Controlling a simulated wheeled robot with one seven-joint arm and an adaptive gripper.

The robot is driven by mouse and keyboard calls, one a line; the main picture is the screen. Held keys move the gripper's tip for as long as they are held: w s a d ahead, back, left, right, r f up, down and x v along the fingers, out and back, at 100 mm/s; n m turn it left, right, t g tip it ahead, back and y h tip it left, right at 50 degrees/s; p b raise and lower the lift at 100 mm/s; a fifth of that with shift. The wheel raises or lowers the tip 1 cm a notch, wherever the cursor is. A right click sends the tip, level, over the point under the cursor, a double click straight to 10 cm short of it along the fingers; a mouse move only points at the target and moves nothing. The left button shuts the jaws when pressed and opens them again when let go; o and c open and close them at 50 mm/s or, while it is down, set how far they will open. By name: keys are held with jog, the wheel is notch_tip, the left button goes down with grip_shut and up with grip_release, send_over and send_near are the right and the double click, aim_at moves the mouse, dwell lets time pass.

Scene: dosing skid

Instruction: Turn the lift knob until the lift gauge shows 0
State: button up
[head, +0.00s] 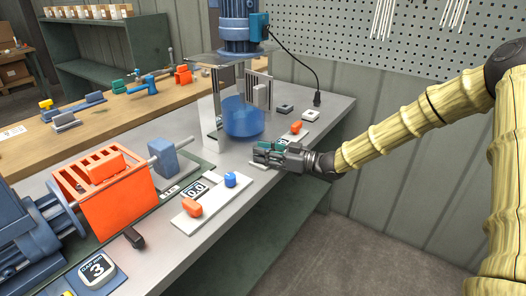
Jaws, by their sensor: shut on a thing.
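My gripper (264,153) reaches in from the right, low over a white plate (263,166) near the bench's front edge. Its jaws are shut on a knob, which they hide almost completely; I cannot read its label. Teal-green parts show at the top of the gripper. A small dark display (197,189) to the left seems to read 0.0, beside a white panel (200,210) with an orange knob (191,207) and a blue knob (230,179). I cannot tell from labels which gauge is the lift gauge.
A clear vessel with blue contents (243,117) stands under a blue motor (239,22) behind my gripper. An orange guard (103,183) and a round-edged gauge showing 3 (97,268) are at left.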

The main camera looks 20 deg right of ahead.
jog(key=shift+n+g+y+p, duration=0.3)
jog(key=shift+n+g+y, duration=0.25)
jog(key=shift+g, duration=0.25)
jog(key=o, duration=1)
jog(key=shift+o, duration=0.2)
jog(key=v, duration=1.2)
jog(key=shift+r, duration=0.1)
